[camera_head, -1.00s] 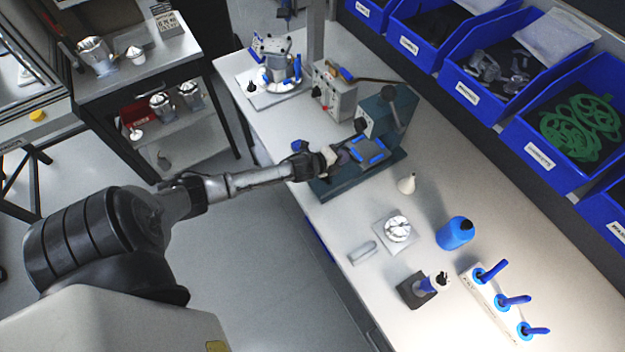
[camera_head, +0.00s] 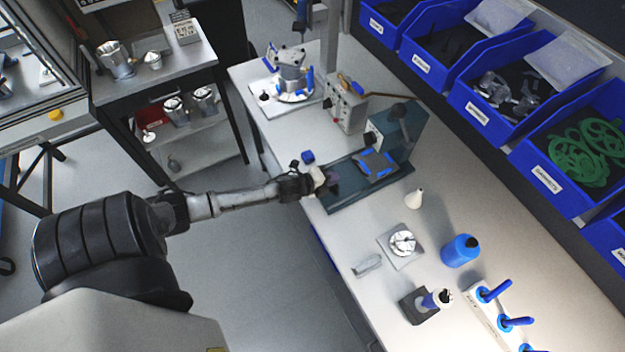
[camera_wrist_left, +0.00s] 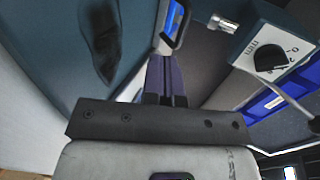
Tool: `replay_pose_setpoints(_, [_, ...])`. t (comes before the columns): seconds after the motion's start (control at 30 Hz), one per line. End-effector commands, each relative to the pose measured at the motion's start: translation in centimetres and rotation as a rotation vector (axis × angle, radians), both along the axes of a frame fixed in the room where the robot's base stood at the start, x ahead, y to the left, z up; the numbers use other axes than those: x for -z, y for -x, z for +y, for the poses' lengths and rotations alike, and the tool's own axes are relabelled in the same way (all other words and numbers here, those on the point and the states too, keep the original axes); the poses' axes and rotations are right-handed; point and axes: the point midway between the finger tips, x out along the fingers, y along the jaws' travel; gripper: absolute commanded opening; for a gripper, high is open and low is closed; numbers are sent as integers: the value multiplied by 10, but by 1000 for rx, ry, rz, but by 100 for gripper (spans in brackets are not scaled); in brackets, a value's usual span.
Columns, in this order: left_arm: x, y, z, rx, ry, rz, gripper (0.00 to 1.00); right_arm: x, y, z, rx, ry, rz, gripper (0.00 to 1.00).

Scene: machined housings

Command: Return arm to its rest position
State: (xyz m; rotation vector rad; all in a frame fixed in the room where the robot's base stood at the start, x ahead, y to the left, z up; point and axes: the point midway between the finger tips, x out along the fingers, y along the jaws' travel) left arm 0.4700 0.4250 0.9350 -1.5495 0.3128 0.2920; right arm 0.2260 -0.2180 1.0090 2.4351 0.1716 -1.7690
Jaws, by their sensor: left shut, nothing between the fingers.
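My left arm reaches in from the left in the head view. Its gripper (camera_head: 328,182) is at the near left edge of the teal machine base (camera_head: 345,199) on the bench, with no part held. In the left wrist view the two fingers (camera_wrist_left: 166,78) lie together, shut and empty, with the teal base around them. A blue and grey fixture (camera_head: 376,164) sits on the base, to the right of the gripper and apart from it. My right gripper is in neither view.
A control box with a knob (camera_head: 345,104) and a fixture stand (camera_head: 292,78) are farther back. A blue bottle (camera_head: 460,250), a white cone (camera_head: 414,198) and a row of blue-handled tools (camera_head: 490,310) are at right. Blue bins (camera_head: 487,85) line the back. Open floor lies left of the bench.

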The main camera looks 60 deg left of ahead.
Motion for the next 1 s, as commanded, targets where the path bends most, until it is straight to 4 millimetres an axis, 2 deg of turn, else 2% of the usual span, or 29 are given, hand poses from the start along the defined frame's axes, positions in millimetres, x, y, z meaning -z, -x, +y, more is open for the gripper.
replay_pose_setpoints(0.03, [-3, 11, 0, 2, -2, 3, 0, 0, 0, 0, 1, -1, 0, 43])
replay_pose_setpoints(0.2, [-13, 35, 0, 0, -1, 2, 0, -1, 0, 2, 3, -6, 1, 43])
replay_pose_setpoints(0.4, [-21, 54, 1, 2, -1, 1, 0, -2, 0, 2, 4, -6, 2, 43])
replay_pose_setpoints(0.87, [-26, 62, 1, 0, 1, -1, 0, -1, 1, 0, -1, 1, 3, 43])
replay_pose_setpoints(1.0, [-22, 63, 5, -54, 67, 23, 0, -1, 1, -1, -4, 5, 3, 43])
